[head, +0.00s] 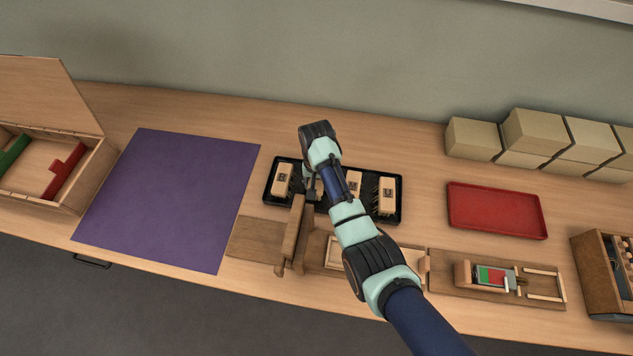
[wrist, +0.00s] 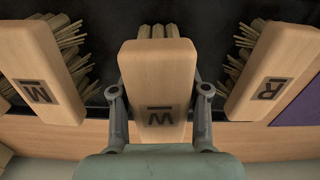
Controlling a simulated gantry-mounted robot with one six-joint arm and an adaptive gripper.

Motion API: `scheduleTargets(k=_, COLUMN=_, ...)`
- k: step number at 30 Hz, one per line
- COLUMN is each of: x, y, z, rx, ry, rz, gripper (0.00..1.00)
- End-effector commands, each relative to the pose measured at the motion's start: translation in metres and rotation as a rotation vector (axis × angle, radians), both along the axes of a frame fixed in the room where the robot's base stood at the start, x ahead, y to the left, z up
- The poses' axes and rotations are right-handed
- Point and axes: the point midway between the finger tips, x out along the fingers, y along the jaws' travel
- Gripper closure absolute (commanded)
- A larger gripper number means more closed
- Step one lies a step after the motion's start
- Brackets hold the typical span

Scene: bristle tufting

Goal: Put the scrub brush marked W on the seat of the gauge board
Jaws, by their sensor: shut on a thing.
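My gripper (wrist: 160,110) is shut on a pale wooden scrub brush (wrist: 158,62). Its letter reads as W in the wrist view, with a bar on the letter's upper side; bristles show at its far end. In the head view the gripper (head: 311,192) is over the black tray (head: 327,209) and mostly hides this brush. I cannot tell whether the brush is clear of the tray. The board with a green and red gauge (head: 492,276), which looks like the gauge board, lies at the right front, with a wooden block and thin rails on it.
Beside the held brush are one reading as M (wrist: 36,70) and one marked R (wrist: 272,75). Another brush (head: 387,195) is at the tray's right end. A wooden fixture with an upright (head: 293,232) stands before the tray. A red tray (head: 497,211) and boxes (head: 535,131) are at right.

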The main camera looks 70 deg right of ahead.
Motion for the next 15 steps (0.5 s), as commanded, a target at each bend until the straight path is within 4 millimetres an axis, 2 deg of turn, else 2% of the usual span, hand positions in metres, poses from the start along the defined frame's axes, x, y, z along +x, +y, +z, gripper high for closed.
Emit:
scheduleTargets(k=5, x=0.001, y=-0.001, z=0.032, rx=-0.003, ry=-0.003, rz=0.0, gripper=1.0)
scheduleTargets(k=8, x=0.001, y=-0.001, z=0.061, rx=-0.004, ry=-0.003, rz=0.0, gripper=1.0)
scheduleTargets(k=15, x=0.001, y=-0.001, z=0.144, rx=-0.004, ry=-0.003, rz=0.0, gripper=1.0)
